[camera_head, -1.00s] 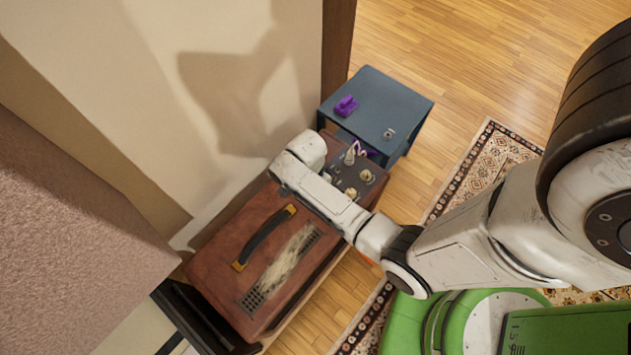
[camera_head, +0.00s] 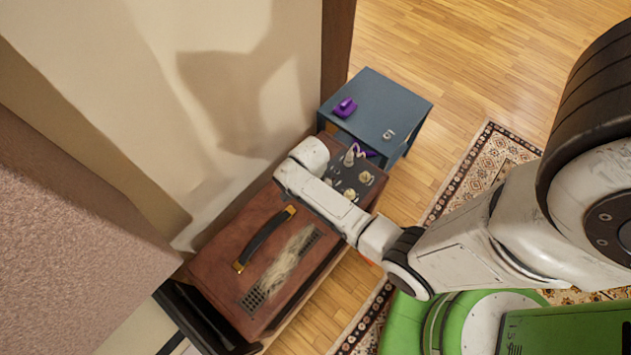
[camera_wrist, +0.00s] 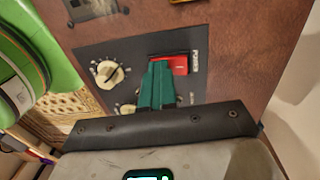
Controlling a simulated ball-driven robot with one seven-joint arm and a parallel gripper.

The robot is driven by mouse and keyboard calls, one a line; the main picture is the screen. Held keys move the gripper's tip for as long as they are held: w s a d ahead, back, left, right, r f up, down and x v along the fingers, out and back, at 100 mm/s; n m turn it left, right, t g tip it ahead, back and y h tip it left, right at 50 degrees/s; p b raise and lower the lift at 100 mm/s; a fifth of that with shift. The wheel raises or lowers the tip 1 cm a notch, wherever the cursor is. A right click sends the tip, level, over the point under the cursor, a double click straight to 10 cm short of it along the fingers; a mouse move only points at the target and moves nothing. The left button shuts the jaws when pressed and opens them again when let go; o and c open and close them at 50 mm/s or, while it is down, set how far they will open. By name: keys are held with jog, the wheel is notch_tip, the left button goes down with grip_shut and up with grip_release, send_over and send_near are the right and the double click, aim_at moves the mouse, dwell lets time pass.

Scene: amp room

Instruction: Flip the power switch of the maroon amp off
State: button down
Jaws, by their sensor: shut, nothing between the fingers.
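The maroon amp (camera_head: 235,235) is a worn brown-red box with a dark handle on top, below and left of my arm in the head view. Its dark control panel (camera_wrist: 125,60) shows in the wrist view with cream knobs. The red power switch (camera_wrist: 180,64) sits on that panel beside the label "POWER". My gripper (camera_wrist: 158,68) has green fingers, shut and empty, with the tips at the switch's left part. They overlap it in the picture; I cannot tell whether they touch. The fingers hide part of the switch, and its position is unclear. In the head view my arm hides the fingers.
A blue cabinet (camera_head: 395,100) with a purple object (camera_head: 345,107) on top stands beyond the amp's panel end. A wall (camera_head: 230,90) runs close along the amp's far side. Wooden floor and a patterned rug (camera_head: 485,165) lie to the right.

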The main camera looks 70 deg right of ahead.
jog(key=shift+s+a+f, duration=0.1)
jog(key=shift+s+f, duration=0.05)
jog(key=shift+f, duration=0.35)
jog(key=shift+w+r, duration=0.15)
jog(key=shift+w, duration=0.6)
jog(key=shift+r, duration=0.1)
jog(key=shift+w+d+r+p, duration=0.1)
jog(key=shift+d+r+p, duration=0.15)
jog(key=shift+r+p, duration=0.4)
notch_tip(320, 180, up, 13)
jog(key=p, duration=0.4)
jog(key=shift+s+p, duration=0.2)
jog(key=shift+p, duration=0.15)
jog(key=b, duration=0.4)
jog(key=shift+w+d, duration=0.15)
jog(key=shift+w, duration=0.2)
